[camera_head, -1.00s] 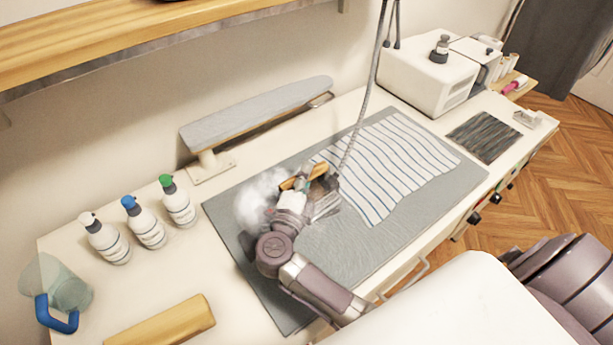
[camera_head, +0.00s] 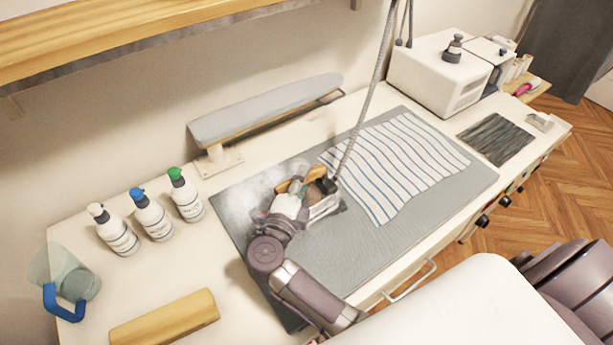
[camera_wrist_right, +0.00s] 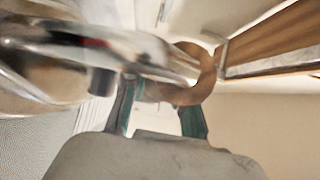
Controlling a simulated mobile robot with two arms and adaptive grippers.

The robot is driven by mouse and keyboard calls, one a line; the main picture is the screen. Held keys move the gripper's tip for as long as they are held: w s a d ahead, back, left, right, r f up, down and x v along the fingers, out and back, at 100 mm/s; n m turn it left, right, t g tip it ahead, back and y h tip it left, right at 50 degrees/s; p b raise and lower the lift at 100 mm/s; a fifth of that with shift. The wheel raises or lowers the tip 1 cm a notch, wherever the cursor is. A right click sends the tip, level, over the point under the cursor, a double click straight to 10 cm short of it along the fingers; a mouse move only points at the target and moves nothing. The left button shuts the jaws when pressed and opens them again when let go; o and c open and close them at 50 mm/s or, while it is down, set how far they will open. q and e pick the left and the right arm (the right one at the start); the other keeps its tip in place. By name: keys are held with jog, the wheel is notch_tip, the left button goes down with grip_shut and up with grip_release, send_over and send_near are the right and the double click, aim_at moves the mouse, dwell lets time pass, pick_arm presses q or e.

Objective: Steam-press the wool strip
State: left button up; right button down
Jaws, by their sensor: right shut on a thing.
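My right gripper (camera_head: 297,191) is shut on the wooden handle (camera_head: 285,185) of a steam iron (camera_head: 325,208). The iron is over the grey pressing pad (camera_head: 350,265), left of the striped cloth. A grey hose (camera_head: 366,105) rises from it. A pale haze lies over the pad's left part. In the right wrist view the green-edged fingers (camera_wrist_right: 160,118) are around the brown handle (camera_wrist_right: 192,92). I cannot make out a wool strip for certain. A dark streaked cloth piece (camera_head: 495,139) lies at the right, and the iron and arm hide part of the pad. My left gripper is out of view.
A white cloth with blue stripes (camera_head: 405,160) lies on the pad. Several bottles (camera_head: 153,216), a blue-handled jug (camera_head: 72,280) and a wooden block (camera_head: 165,318) stand left. A sleeve board (camera_head: 265,108) and a white machine (camera_head: 435,78) stand behind.

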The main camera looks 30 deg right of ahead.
jog(key=shift+s+a+r, duration=0.1)
jog(key=shift+a, duration=0.6)
jog(key=shift+s+a+r, duration=0.1)
jog(key=shift+a, duration=0.6)
